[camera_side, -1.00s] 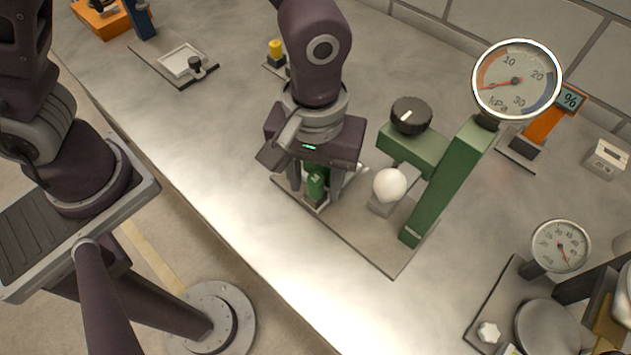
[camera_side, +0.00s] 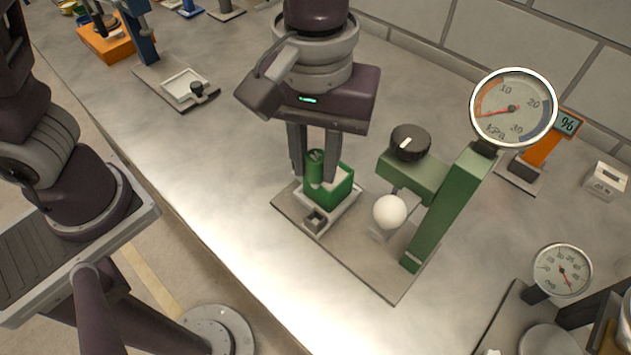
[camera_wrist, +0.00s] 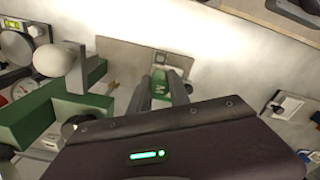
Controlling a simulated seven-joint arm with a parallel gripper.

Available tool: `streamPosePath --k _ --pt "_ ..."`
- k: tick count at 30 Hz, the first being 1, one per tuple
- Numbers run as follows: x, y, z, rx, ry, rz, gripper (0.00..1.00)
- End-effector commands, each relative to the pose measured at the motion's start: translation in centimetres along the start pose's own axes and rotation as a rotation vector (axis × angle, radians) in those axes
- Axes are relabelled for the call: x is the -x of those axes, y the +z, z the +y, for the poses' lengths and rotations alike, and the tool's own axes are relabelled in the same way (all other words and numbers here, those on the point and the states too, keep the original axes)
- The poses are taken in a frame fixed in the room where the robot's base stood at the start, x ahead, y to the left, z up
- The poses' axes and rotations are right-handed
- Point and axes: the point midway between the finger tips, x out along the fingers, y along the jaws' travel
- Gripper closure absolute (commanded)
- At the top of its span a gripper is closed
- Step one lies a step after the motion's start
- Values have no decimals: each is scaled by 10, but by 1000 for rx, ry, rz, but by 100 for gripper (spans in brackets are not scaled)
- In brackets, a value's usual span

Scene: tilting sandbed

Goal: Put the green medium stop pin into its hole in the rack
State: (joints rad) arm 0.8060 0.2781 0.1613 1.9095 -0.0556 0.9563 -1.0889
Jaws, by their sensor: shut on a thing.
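The green stop pin (camera_side: 315,170) is upright between the fingers of my gripper (camera_side: 315,172), which is shut on it. In the wrist view, the green piece between the fingers shows a white letter M (camera_wrist: 160,90). The pin's lower end is against the green block in the picture, and I cannot tell whether they touch. No rack hole can be made out clearly.
A green post (camera_side: 440,205) with a dial gauge (camera_side: 513,107), a black knob (camera_side: 410,141) and a white ball (camera_side: 389,211) stand close on the right. A flat tray (camera_side: 186,88) lies at the left. The bench front left is clear.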

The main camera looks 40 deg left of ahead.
Motion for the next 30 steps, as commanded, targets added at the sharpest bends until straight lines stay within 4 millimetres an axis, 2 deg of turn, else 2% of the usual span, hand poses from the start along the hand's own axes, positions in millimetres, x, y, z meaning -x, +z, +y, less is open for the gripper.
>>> streamPosePath --k 3,6,15,18,20,23,26,30 --pt "22 -1 0 0 4 3 100" --pt "33 0 0 1 2 1 100" --pt "36 0 0 1 0 0 100" --pt "34 -10 0 18 -1 0 100" --pt "31 -24 0 45 -1 0 100" --pt "25 -62 -2 113 -2 0 100" --pt "16 -110 -12 195 -3 -2 100" --pt "2 -182 -40 319 -3 -1 100"
